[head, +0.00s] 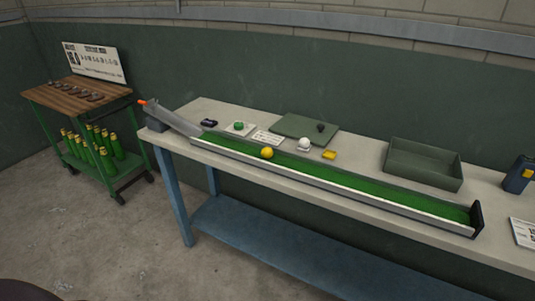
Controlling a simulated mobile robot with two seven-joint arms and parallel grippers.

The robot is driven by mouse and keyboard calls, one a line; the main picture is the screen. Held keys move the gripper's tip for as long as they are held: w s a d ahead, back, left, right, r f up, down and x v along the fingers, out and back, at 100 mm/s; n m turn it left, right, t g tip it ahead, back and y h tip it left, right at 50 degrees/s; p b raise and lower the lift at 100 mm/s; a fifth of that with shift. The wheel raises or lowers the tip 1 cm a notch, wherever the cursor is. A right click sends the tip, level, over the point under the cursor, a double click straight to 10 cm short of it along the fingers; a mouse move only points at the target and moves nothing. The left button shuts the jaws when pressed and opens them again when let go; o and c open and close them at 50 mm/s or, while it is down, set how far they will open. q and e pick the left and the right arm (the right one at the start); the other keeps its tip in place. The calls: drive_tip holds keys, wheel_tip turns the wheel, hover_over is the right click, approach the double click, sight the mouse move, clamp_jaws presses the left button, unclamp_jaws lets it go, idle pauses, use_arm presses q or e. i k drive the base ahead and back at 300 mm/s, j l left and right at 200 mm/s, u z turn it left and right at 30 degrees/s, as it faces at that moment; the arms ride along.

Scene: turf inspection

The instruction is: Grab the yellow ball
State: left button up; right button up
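The yellow ball (267,153) rests on the green turf strip (340,177) of a long narrow track on the table, nearer the track's left end. It lies close to the track's front edge. Nothing touches it from above in this view. Neither of my grippers shows in the head view.
The grey-topped table (196,110) carries a ramp (178,120), a white ball (304,144), a small yellow object (329,155), a green tray (424,164) and a dark blue device (518,174). A black stop (476,218) ends the track. A green cart (122,168) stands left.

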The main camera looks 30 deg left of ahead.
sight(266, 152)
drive_tip(key=i+j, duration=0.1)
drive_tip(key=j, duration=0.7)
drive_tip(key=i+j, duration=0.15)
drive_tip(key=j, duration=0.7)
drive_tip(key=i+j+z, duration=0.1)
drive_tip(key=j, duration=0.7)
drive_tip(key=i+j, duration=0.1)
drive_tip(key=j, duration=0.75)
drive_tip(key=i+j, duration=0.1)
drive_tip(key=j, duration=0.7)
